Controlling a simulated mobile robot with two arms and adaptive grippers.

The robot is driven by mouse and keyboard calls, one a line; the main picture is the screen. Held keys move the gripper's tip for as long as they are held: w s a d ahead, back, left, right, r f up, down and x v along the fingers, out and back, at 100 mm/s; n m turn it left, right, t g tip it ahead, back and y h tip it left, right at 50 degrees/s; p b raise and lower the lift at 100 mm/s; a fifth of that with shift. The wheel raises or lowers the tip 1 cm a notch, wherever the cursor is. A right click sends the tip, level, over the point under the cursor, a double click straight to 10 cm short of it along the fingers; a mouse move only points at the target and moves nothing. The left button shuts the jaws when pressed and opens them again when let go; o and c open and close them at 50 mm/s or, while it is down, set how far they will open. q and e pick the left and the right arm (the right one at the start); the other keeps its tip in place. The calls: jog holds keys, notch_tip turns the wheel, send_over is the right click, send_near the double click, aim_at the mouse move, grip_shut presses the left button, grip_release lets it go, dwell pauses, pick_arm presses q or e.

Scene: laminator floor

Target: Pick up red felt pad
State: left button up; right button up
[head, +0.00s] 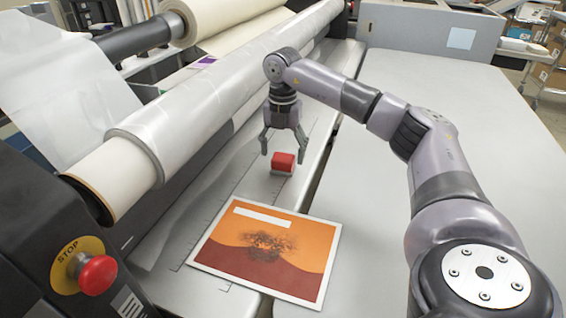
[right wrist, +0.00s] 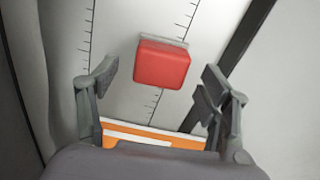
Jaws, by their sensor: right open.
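The red felt pad (head: 283,163) is a small red block lying on the grey laminator bed, just beyond the orange print. In the right wrist view the red pad (right wrist: 163,63) shows a pale strip along its far edge. My right gripper (head: 284,159) is above the pad, pointing down, with its fingers spread and nothing between them. My left gripper is not in view.
An orange print with a white border (head: 266,247) lies nearer on the bed. The long laminator roller (head: 225,95) runs along the left. A red stop button (head: 97,274) is at lower left. The grey table (head: 440,150) at right is clear except beneath my arm.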

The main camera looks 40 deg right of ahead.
jog(key=shift+f, duration=1.45)
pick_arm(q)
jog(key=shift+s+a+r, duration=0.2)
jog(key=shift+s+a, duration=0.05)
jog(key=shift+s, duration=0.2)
pick_arm(e)
jog(key=shift+c, duration=0.4)
jog(key=c, duration=1.2)
jog(key=shift+o, duration=0.2)
jog(key=shift+r, duration=0.15)
notch_tip(320, 180, up, 10)
jog(key=shift+w+r, duration=0.1)
jog(key=shift+r, duration=0.05)
notch_tip(320, 180, up, 10)
jog(key=p, duration=0.3)
send_over(282, 157)
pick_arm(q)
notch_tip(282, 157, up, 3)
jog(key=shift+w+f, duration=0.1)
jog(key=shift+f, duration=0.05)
pick_arm(e)
jog(key=shift+d+f, duration=0.15)
jog(key=shift+f, duration=0.05)
